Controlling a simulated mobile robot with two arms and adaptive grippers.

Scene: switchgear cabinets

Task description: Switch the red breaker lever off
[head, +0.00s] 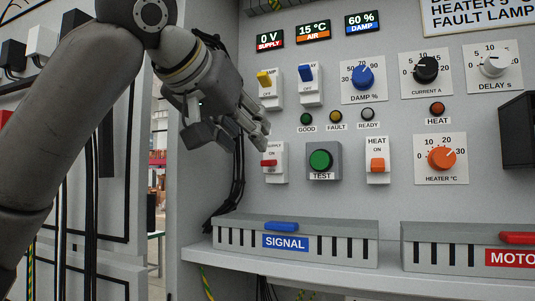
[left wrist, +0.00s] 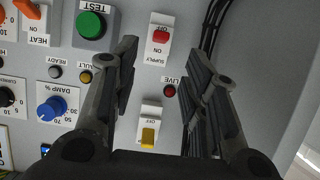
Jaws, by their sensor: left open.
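The red breaker lever (head: 269,163) sits low on its white SUPPLY plate, below the word ON, which is left uncovered. In the left wrist view, which shows the panel upside down, the red lever (left wrist: 160,34) is beyond the fingertips and between their lines. My left gripper (head: 262,134) is open and empty, in front of the panel just above the SUPPLY plate. Its two fingers (left wrist: 177,50) are wide apart in the left wrist view. I see no contact with the lever. The supply display (head: 269,39) reads 0 V. My right gripper is not in view.
Yellow (head: 265,79) and blue (head: 306,74) levers are above. A green TEST button (head: 320,160) and an orange HEAT lever (head: 377,165) are to the right. The SIGNAL duct (head: 300,258) juts out below. Black cables (head: 237,185) hang at the left. The LIVE lamp (left wrist: 170,91) looks dark red.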

